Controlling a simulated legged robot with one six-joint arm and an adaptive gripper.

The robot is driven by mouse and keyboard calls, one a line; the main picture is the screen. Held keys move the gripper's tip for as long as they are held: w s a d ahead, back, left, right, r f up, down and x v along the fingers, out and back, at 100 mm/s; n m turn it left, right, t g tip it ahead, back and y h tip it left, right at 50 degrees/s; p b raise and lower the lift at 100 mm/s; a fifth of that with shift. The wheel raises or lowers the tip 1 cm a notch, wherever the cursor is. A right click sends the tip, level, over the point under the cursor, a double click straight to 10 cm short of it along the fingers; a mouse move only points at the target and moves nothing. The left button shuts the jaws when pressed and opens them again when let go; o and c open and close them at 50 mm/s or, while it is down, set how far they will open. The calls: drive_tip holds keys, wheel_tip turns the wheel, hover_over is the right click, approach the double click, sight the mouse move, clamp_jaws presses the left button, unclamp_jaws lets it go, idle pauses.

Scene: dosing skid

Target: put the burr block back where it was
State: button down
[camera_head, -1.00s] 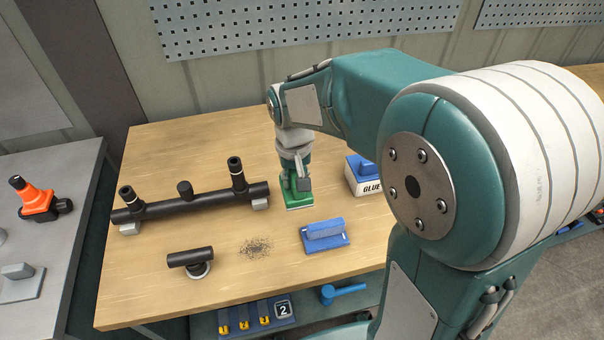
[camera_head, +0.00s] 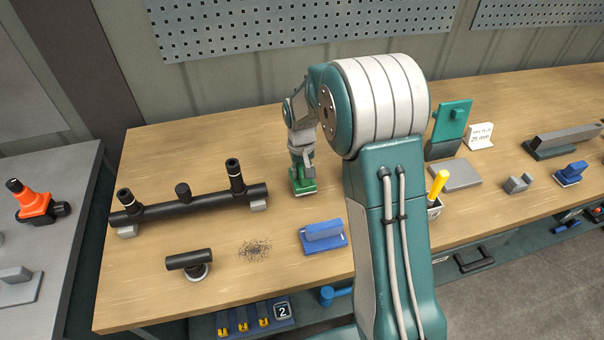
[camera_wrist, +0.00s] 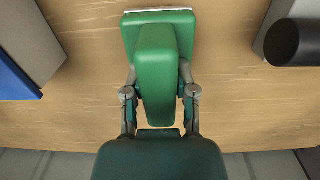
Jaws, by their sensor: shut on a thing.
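A green block with a raised rounded grip (camera_head: 303,184) is at my gripper on the wooden bench's back half, right of the black pipe. No label marks it as the burr block. In the wrist view my gripper (camera_wrist: 160,97) has a finger on each side of the green block's grip (camera_wrist: 158,60) and is shut on it. The block's pale underside edge shows at its far end. I cannot tell whether it touches the bench top or hangs just above it.
The black pipe with upright stubs (camera_head: 190,205) lies left of the block. A blue handled block (camera_head: 322,236) and a patch of dark filings (camera_head: 254,250) are in front. My arm covers the bench to the right. A green stand (camera_head: 452,122) is farther right.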

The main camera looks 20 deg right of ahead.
drive_tip(key=shift+a+f, duration=0.15)
drive_tip(key=shift+f, duration=0.5)
drive_tip(key=shift+f, duration=0.1)
drive_tip(key=shift+c, duration=2)
unclamp_jaws()
